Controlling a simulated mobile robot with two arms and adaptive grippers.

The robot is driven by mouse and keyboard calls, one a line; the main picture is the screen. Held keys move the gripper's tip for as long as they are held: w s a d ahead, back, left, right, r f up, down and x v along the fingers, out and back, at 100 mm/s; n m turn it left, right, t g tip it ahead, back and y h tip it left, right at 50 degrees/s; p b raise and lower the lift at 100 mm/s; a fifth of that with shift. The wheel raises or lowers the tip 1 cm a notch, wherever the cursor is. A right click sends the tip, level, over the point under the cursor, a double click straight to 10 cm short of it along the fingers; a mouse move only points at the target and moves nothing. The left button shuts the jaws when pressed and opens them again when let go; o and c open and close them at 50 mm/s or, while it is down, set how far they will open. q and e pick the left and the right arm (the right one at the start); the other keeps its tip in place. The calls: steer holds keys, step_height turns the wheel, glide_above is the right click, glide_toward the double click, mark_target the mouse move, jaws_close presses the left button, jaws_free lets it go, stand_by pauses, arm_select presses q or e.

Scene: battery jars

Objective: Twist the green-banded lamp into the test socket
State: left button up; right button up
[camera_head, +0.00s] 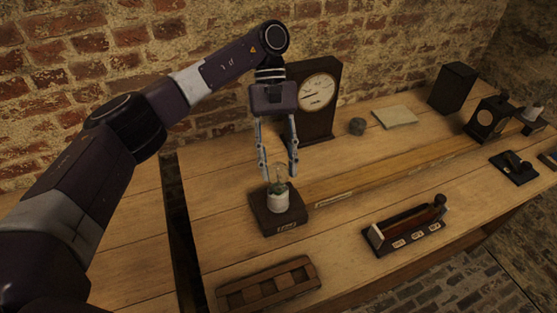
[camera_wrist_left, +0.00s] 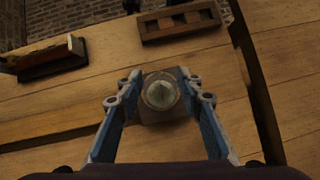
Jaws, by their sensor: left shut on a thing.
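The lamp (camera_head: 279,184) has a clear glass bulb with green at its lower end. It stands upright at the white test socket (camera_head: 278,203), which is fixed on a dark wooden block (camera_head: 265,220) with a small label. My left gripper (camera_head: 279,173) points down from above, its two fingers shut on the lamp's glass. In the left wrist view the round top of the lamp (camera_wrist_left: 161,92) lies between the fingertips (camera_wrist_left: 160,90), with the block beneath. How deep the lamp's base sits in the socket is hard to tell. My right gripper is not in view.
A slotted wooden rack (camera_head: 232,297) lies at the bench's front. A dial instrument (camera_head: 333,72) stands close behind the gripper. A long dark wooden device with white labels (camera_head: 375,237) stands to the right. The bench between them is mostly clear; a brick wall is behind.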

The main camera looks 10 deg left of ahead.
arm_select(q)
steer(key=shift+f, duration=0.1)
steer(key=o, duration=1.2)
steer(key=shift+w, duration=0.1)
steer(key=shift+o, duration=0.2)
steer(key=v, duration=0.7)
steer(key=shift+r, duration=0.25)
steer(key=shift+a, duration=0.1)
